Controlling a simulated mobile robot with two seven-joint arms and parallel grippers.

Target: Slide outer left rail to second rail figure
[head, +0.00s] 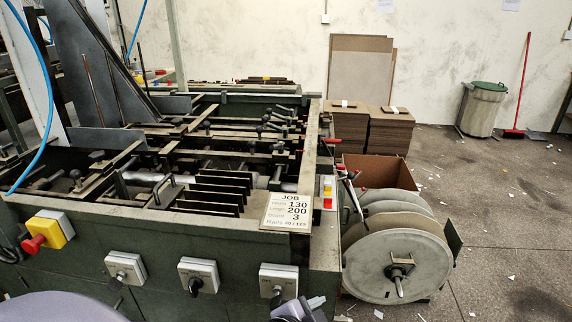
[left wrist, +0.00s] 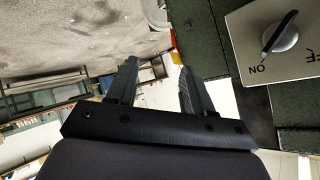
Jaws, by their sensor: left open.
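The feeder (head: 230,235) is a dark green open-topped machine. Several slanted rail-like bars cross its bed; one bar (head: 125,153) lies at the left, but I cannot tell for sure which is the outer left rail. A job card (head: 290,212) on the front right edge reads JOB, 130, 200, 3 and a small Rails line that looks like 40 / 120. My left gripper (head: 302,309) is at the bottom edge, low by the rightmost knob. In the left wrist view its fingers (left wrist: 157,88) are apart with nothing between them. My right gripper is not in view.
A red emergency button on a yellow box (head: 50,232) and several knob switches line the front panel. One switch plate (left wrist: 290,40) is close beside the left gripper. A disc-shaped reel (head: 395,265) stands at the right. Stacked boards (head: 390,132) stand behind; floor at right is mostly free.

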